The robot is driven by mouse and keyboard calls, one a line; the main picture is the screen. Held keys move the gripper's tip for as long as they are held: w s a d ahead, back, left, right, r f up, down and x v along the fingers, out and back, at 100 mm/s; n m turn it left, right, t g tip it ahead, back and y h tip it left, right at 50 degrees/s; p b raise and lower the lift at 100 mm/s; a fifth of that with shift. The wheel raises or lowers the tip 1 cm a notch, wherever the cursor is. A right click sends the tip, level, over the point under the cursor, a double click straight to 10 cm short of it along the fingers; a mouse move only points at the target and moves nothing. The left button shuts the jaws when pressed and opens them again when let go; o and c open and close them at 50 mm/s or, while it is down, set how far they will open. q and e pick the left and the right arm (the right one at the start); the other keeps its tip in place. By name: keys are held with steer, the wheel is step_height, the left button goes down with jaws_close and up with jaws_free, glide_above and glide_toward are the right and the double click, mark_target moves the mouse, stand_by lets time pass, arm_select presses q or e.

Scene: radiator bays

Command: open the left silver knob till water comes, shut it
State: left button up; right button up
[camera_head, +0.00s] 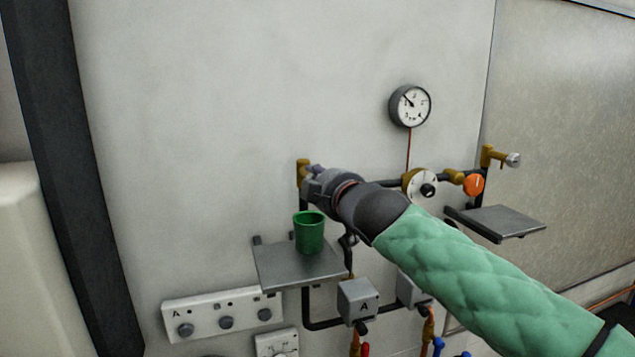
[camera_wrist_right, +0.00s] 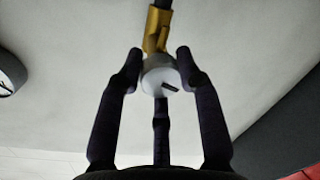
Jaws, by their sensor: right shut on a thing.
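The left silver knob (camera_wrist_right: 160,72) sits at the end of a brass fitting (camera_wrist_right: 157,28) in the right wrist view, with a dark mark on its face. My right gripper (camera_wrist_right: 160,66) is shut on it, with a finger on each side and a third below. In the head view my right gripper (camera_head: 316,182) is at the left brass valve (camera_head: 302,169) and hides the knob. A green cup (camera_head: 309,237) stands upright on the left grey shelf (camera_head: 283,276), below the gripper. I see no water; the cup's inside is mostly hidden. My left gripper is not in view.
A second silver knob (camera_head: 513,160) is at the right, above another grey shelf (camera_head: 510,222). A gauge (camera_head: 410,105), a brass dial (camera_head: 420,187) and an orange knob (camera_head: 473,185) are between. A white panel (camera_head: 205,316) is below left.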

steer(key=shift+r+n, duration=0.1)
steer(key=shift+n, duration=1.3)
steer(key=shift+h, duration=0.3)
steer(key=o, duration=1.2)
steer(key=shift+a, duration=0.1)
steer(key=shift+c, duration=0.2)
steer(key=v, duration=1.2)
steer(key=shift+w, duration=0.1)
